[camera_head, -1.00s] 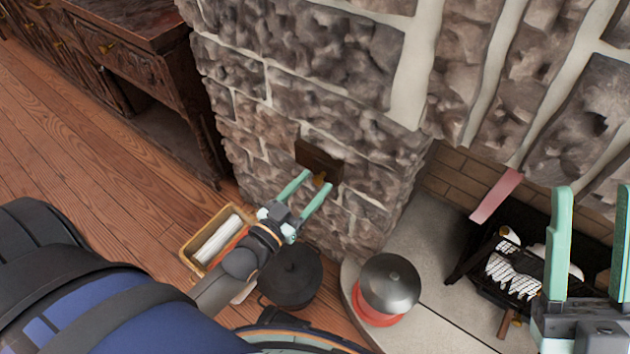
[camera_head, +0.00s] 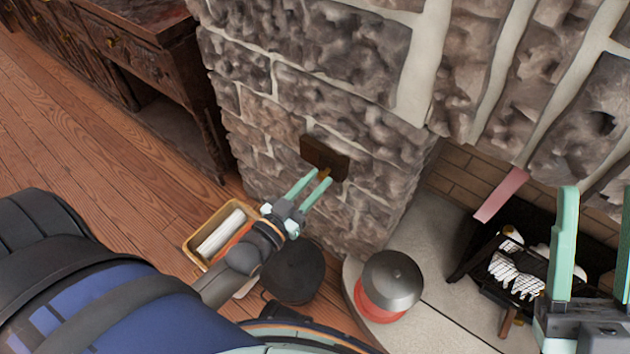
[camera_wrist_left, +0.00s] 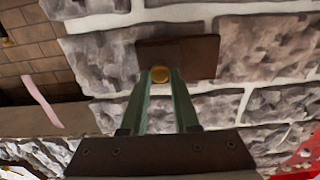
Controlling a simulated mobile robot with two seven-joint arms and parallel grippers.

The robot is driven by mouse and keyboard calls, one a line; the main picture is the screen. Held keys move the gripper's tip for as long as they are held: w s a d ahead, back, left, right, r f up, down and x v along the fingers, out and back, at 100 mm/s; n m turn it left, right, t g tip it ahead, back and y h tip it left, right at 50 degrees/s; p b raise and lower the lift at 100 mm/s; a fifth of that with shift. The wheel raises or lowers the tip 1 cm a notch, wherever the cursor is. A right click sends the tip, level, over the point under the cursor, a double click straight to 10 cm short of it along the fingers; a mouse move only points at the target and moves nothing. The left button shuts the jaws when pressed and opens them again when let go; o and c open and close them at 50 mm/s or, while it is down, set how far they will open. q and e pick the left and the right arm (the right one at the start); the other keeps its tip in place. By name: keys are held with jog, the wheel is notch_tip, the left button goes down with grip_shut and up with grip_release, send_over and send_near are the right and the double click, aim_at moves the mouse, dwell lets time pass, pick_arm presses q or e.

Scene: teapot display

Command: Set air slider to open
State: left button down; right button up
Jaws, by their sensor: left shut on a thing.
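The air slider is a dark brown plate (camera_head: 325,157) on the stone wall of the fireplace, with a small brass knob (camera_head: 324,174) near its lower edge. In the left wrist view the plate (camera_wrist_left: 205,57) is wide and the round brass knob (camera_wrist_left: 160,74) sits near its left part. My left gripper (camera_head: 321,178) reaches up to the plate, and its green fingers are shut on the knob; their tips (camera_wrist_left: 161,80) meet it in the left wrist view. My right gripper (camera_head: 592,248) is at the right edge, away from the wall, its two green fingers apart with nothing seen between them.
A yellow box (camera_head: 203,244) with white rolls and a dark pot (camera_head: 293,273) stand on the floor beneath my left arm. A grey-lidded red pot (camera_head: 391,283) is on the hearth. A grate with white logs (camera_head: 516,274) is right. A carved cabinet (camera_head: 150,60) stands left.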

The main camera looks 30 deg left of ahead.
dwell(0.8)
pick_arm(q)
jog(key=a, duration=0.3)
jog(key=a+p, duration=0.1)
jog(key=shift+w+a, duration=0.2)
jog(key=shift+w, duration=0.1)
jog(key=shift+w+a, duration=0.1)
jog(key=shift+a, duration=0.2)
jog(key=c, duration=0.7)
grip_release()
